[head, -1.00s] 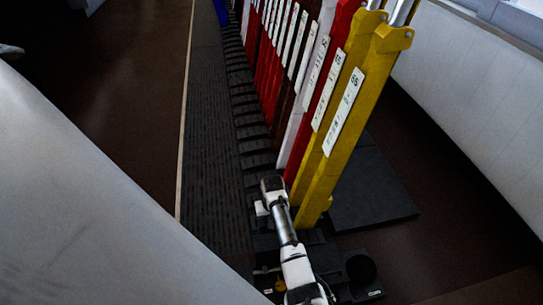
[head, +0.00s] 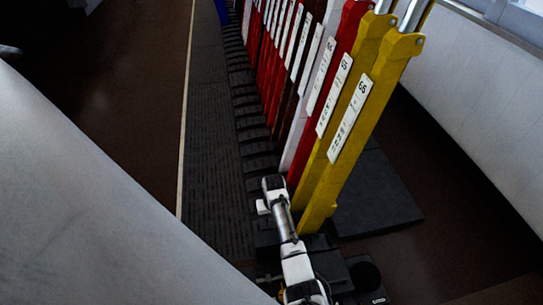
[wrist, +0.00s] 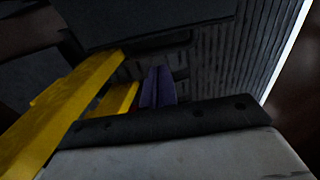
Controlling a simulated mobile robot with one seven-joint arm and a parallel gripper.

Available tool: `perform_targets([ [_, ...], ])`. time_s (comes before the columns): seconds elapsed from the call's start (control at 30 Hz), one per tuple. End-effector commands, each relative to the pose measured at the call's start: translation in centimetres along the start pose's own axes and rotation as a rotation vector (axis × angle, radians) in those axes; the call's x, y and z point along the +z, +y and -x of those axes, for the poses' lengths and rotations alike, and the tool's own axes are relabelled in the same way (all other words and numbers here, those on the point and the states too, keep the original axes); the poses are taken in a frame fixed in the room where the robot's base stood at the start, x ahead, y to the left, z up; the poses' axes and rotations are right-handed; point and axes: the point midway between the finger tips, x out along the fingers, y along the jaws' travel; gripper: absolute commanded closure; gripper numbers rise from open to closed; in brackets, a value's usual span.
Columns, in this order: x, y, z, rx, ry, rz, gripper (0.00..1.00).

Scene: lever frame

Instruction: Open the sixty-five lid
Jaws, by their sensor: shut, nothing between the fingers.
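The nearest yellow lever (head: 365,130) stands at the right end of the row in the head view. Its white plate (head: 350,118) carries a number that looks like 65, though the print is small. I cannot make out a separate lid. Two yellow bars show in the wrist view, a large one (wrist: 62,112) at left and a shorter one (wrist: 119,100) beside it. My gripper (wrist: 158,74) shows there as two dark purple fingers held together, empty, right of the yellow bars. In the head view my white and grey arm links stand left of the yellow lever's foot.
A red lever (head: 345,75) and more red and white levers run away behind the yellow ones. A ribbed dark walkway (head: 210,140) lies left of them. A dark flat plate (head: 375,200) and a pale wall (head: 470,100) are at right. Brown floor (head: 130,90) is clear at far left.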

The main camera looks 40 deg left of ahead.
Motion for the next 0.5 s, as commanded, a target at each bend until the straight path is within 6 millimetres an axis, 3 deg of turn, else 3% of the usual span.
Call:
perform_targets([
  [0.1,0.3,0.0,2.1,-0.001,0.000,-0.001,1.00],
  [0.5,1.4,0.0,6.7,-0.001,0.000,0.000,1.00],
])
